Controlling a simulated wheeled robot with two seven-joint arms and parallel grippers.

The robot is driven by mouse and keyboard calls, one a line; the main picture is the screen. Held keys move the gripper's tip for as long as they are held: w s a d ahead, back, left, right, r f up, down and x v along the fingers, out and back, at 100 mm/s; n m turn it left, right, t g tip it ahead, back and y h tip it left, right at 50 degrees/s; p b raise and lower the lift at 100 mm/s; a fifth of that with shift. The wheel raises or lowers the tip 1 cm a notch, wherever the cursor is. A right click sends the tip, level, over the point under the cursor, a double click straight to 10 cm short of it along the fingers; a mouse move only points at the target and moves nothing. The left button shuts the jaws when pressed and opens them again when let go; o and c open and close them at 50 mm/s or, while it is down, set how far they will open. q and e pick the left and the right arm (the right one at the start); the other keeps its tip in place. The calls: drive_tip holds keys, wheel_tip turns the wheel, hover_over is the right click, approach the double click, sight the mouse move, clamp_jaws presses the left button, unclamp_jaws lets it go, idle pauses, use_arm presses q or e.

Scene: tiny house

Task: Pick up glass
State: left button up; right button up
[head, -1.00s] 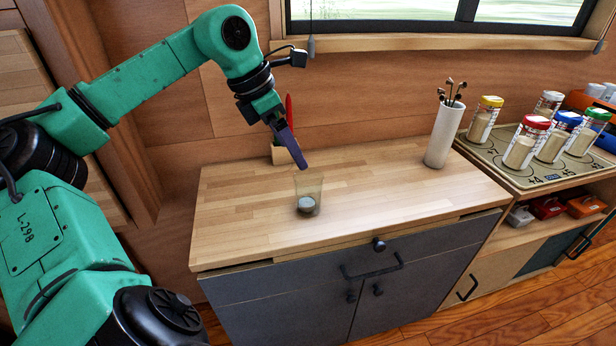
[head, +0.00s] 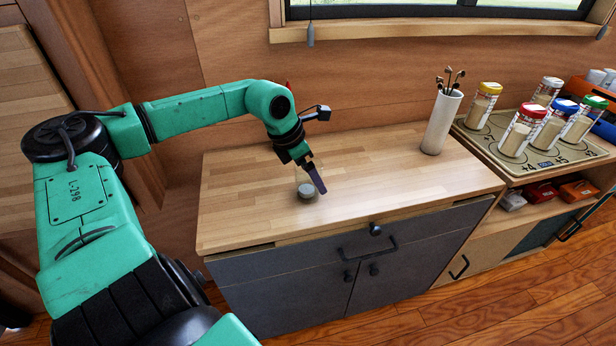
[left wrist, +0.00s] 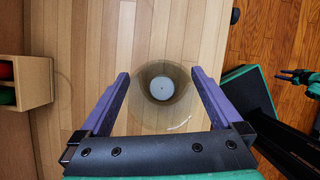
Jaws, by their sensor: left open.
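A clear glass (head: 306,190) with a grey bottom stands upright on the wooden counter (head: 240,215). My left gripper (head: 318,180) is low at the glass and partly covers it in the head view. In the left wrist view the left gripper (left wrist: 160,73) is open, its purple fingers spread to the two sides of the glass (left wrist: 162,88). The glass shows between the fingers with gaps on both sides. A small dark and green part at the right edge of the left wrist view looks like my right gripper (left wrist: 296,78); its jaws are too small to read.
A white cup of utensils (head: 442,122) stands at the counter's right end. Spice jars (head: 518,133) stand on a tray further right. A wooden box (left wrist: 22,82) with red and green items is at the left of the wrist view. The counter around the glass is clear.

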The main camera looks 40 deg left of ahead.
use_arm(q)
drive_tip(key=shift+w+d+f, duration=0.15)
drive_tip(key=shift+f, duration=0.2)
drive_tip(key=c, duration=1.4)
